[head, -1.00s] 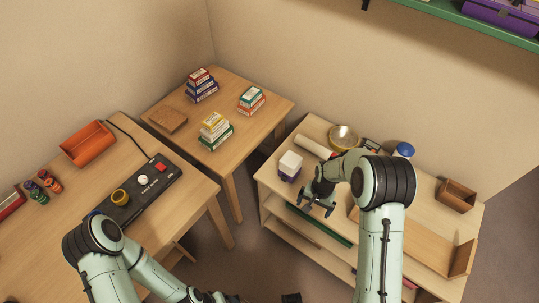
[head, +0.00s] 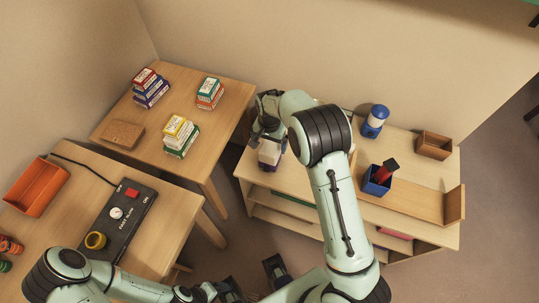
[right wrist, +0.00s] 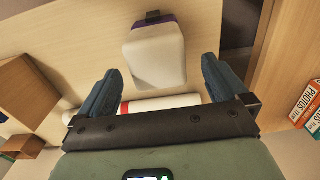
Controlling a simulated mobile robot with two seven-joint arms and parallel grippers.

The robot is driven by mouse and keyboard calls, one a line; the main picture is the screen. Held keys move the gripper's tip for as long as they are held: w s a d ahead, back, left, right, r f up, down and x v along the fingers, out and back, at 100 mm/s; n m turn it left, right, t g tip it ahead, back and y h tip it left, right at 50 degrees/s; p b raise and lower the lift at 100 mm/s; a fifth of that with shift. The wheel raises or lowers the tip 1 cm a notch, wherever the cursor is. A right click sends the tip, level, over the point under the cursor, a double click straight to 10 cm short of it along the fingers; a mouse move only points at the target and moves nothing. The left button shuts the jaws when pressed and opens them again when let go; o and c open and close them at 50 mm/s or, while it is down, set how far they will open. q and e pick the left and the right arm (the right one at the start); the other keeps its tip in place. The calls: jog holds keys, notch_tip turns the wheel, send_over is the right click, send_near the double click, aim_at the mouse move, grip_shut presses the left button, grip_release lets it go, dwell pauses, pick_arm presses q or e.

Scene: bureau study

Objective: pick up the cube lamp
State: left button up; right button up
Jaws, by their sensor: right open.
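The cube lamp (head: 269,152), a white block on a purple base, stands near the left end of the low shelf unit's top. My right gripper (head: 266,133) is just behind and above it, partly covering it in the head view. In the right wrist view the lamp (right wrist: 155,56) lies ahead, in line with the gap between the fingers (right wrist: 160,82). The fingers are spread and hold nothing; whether they touch the lamp cannot be told. My left gripper (head: 232,291) is low at the bottom edge, away from the lamp, and its jaws are unclear.
A white roll with a red band (right wrist: 160,104) lies close to the right gripper. A table with stacked boxes (head: 180,137) is to the left.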

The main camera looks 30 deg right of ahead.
jog(key=shift+s+f, duration=0.15)
jog(key=shift+f, duration=1.35)
jog(key=shift+s+f, duration=0.1)
jog(key=shift+f, duration=1.35)
jog(key=c, duration=1.2)
